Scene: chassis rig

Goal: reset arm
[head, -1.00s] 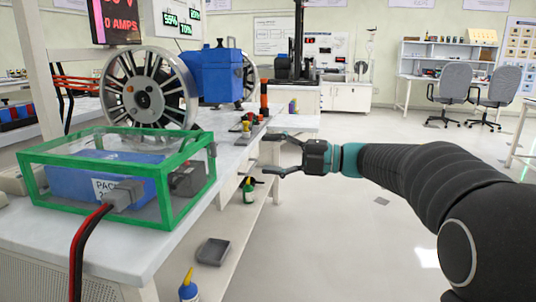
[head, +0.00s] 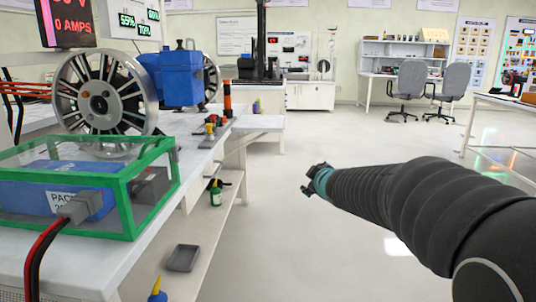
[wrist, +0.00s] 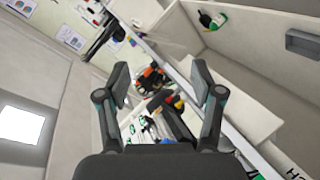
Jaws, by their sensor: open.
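My gripper (head: 312,180) is at the end of my dark ribbed arm in the head view, over open floor to the right of the workbench. It is turned away, so its fingers are hard to make out there. In the wrist view my gripper (wrist: 157,80) shows two dark fingers spread wide apart with nothing between them. The bench and small items on it lie beyond the fingers, apart from them.
The white workbench (head: 205,150) fills the left, with a green-framed box (head: 135,215), a spoked wheel (head: 104,100) and a blue box (head: 182,78). A grey tray (head: 183,258) lies on its lower shelf. Office chairs (head: 408,84) stand far back. The floor (head: 330,140) is clear.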

